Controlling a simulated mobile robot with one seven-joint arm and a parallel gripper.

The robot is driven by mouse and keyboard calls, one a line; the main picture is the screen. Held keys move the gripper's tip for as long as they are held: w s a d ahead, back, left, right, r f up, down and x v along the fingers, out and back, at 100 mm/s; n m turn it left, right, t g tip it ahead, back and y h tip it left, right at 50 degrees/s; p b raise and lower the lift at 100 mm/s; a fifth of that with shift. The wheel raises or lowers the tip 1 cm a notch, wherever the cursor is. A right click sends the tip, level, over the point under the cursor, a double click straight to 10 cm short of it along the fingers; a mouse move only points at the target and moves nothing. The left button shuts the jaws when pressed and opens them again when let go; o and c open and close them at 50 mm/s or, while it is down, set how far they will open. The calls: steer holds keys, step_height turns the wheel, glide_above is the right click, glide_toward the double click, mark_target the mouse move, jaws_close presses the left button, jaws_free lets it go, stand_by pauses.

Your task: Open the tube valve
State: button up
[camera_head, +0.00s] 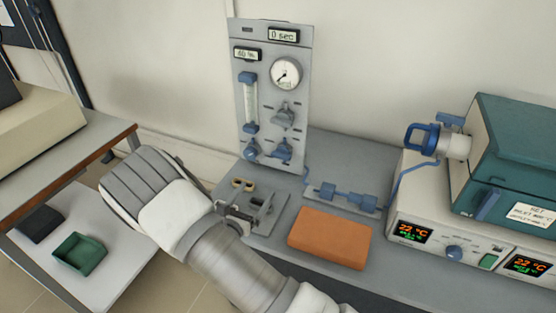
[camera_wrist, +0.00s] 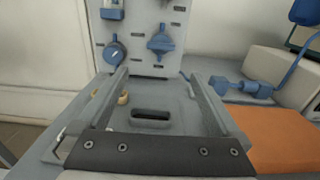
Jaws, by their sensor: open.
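A grey upright panel (camera_head: 268,65) carries a round blue knob (camera_head: 250,149) and a blue winged valve (camera_head: 283,150) low down, with a grey winged valve (camera_head: 284,115) above. The blue winged valve also shows in the wrist view (camera_wrist: 160,43), right of the round blue knob (camera_wrist: 113,53). Blue inline fittings (camera_head: 345,197) with a blue tube lie right of the panel. I cannot tell which part is named the tube valve. My gripper (camera_wrist: 155,75) is open and empty, pointing at the panel's lower part, apart from both blue controls.
An orange block (camera_head: 330,237) lies on the bench right of my gripper. A furnace (camera_head: 515,160) with a blue handle (camera_head: 424,138) stands at the right on a controller box. A green tray (camera_head: 80,254) and a dark block (camera_head: 39,223) sit at the lower left.

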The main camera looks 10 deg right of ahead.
mark_target(280, 157)
steer(key=x, duration=1.6)
steer(key=shift+w+d+r, duration=0.1)
steer(key=shift+w+d, duration=0.1)
steer(key=shift+d, duration=0.05)
steer(key=shift+c, duration=0.2)
steer(key=c, duration=1.1)
